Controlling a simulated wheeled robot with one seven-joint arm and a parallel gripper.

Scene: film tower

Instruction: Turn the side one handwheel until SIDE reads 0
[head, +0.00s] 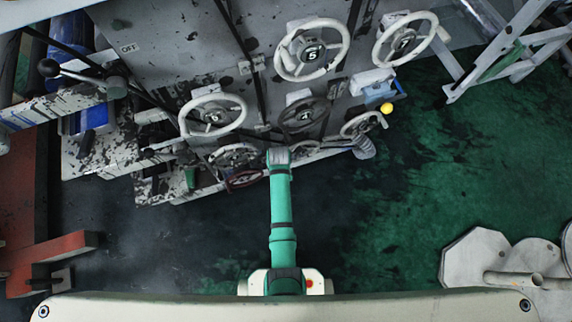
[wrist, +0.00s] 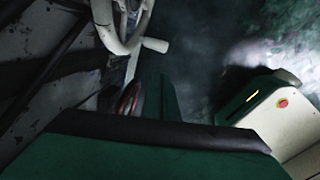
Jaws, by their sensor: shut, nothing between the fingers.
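Several handwheels are mounted on the grey machine panel. I cannot tell which wheel is side one. No SIDE reading is legible. My gripper is not visible in either view.
A yellow ball-shaped knob (head: 387,107) and a blue box (head: 378,94) are at the panel's right. A lever with a black knob (head: 48,68) is at left. A pale metal frame (head: 500,55) stands upper right. The green floor (head: 450,165) at right has free room.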

